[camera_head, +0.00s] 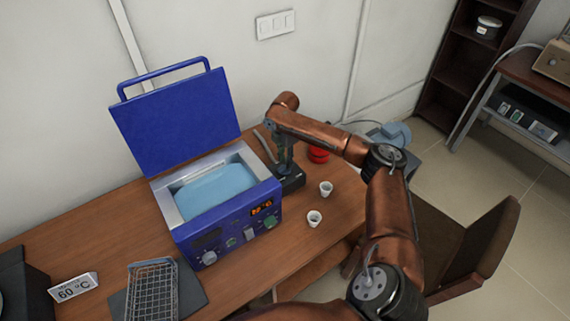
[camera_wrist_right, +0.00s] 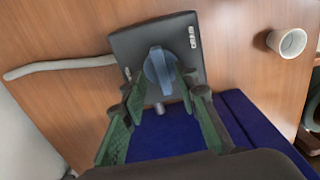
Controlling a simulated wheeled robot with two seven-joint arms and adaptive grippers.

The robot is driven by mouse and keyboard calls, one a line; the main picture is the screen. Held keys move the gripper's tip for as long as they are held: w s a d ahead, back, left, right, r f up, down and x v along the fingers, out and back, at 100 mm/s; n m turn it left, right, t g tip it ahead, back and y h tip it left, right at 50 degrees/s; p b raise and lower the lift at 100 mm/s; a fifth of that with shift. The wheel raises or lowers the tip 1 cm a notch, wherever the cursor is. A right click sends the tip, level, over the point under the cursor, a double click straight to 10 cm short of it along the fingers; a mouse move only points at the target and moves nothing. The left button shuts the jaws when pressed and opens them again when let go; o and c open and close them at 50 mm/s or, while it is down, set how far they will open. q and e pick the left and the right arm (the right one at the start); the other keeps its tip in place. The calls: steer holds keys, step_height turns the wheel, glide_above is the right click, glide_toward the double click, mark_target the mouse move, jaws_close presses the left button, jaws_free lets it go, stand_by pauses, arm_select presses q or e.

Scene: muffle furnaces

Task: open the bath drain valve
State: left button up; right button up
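The bath (camera_head: 222,190) is a blue box with its lid raised and pale blue water inside. The drain valve is a dark block (camera_head: 291,182) on the table at the bath's right side. In the right wrist view, the block (camera_wrist_right: 192,55) carries a blue-grey knob (camera_wrist_right: 158,72), and a pale hose (camera_wrist_right: 60,65) runs from it. My right gripper (camera_head: 285,160) is over the valve. In the wrist view its green fingers (camera_wrist_right: 157,85) are apart, one on each side of the knob; I cannot tell whether they touch it. My left gripper is not in view.
Two white cups (camera_head: 326,188) (camera_head: 314,218) stand right of the bath, near the valve. A red object (camera_head: 318,154) is behind them. A wire basket (camera_head: 152,292) and a "60 °C" sign (camera_head: 75,287) are at the front left. A chair (camera_head: 470,250) stands at the right.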

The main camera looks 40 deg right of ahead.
step_height(320, 180, down, 2)
steer(key=shift+s, duration=0.1)
steer(key=shift+f, duration=0.15)
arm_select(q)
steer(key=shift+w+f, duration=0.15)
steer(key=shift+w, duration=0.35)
arm_select(e)
jaws_close()
